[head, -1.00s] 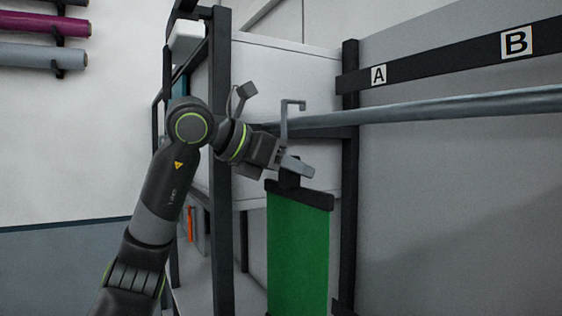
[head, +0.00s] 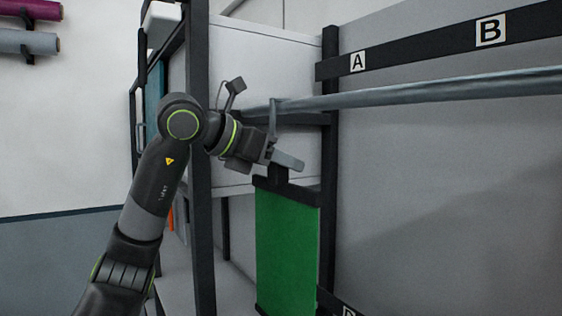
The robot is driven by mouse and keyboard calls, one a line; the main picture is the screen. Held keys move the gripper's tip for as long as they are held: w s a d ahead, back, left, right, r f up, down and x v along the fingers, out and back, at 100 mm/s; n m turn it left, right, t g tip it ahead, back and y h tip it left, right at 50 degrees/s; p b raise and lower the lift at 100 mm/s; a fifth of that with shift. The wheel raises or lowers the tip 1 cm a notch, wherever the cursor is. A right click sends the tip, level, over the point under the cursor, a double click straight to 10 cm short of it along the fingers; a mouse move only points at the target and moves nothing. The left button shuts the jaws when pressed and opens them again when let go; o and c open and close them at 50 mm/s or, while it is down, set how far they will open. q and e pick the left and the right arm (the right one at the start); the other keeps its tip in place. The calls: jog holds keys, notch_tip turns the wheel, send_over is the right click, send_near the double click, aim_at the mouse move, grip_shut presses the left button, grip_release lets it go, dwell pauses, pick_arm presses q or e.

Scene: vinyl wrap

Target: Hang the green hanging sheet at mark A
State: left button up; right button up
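The green hanging sheet (head: 287,250) hangs straight down from a dark top strip with a grey hook (head: 273,118) above it. My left gripper (head: 284,162) is shut on the hanger between strip and hook. The hook's top is level with the grey rail (head: 420,93) and overlaps it in the picture, near the rail's left part. I cannot tell whether it rests on the rail. Mark A (head: 358,62) is a white plate on the dark beam above the rail, right of the hook. My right gripper is not in view.
Mark B (head: 490,30) is further right on the same beam. A dark upright post (head: 328,150) stands just right of the sheet, and a dark shelf frame (head: 200,200) stands behind my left arm. The grey wall panel below the rail is clear.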

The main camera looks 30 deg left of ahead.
pick_arm(q)
jog(key=o, duration=0.3)
jog(key=shift+s, duration=0.1)
jog(key=shift+s+a+r, duration=0.1)
jog(key=shift+s+a, duration=0.1)
jog(key=shift+s, duration=0.05)
jog(key=b+v, duration=0.4)
jog(key=v, duration=1.3)
jog(key=shift+w, duration=0.1)
jog(key=shift+w, duration=0.1)
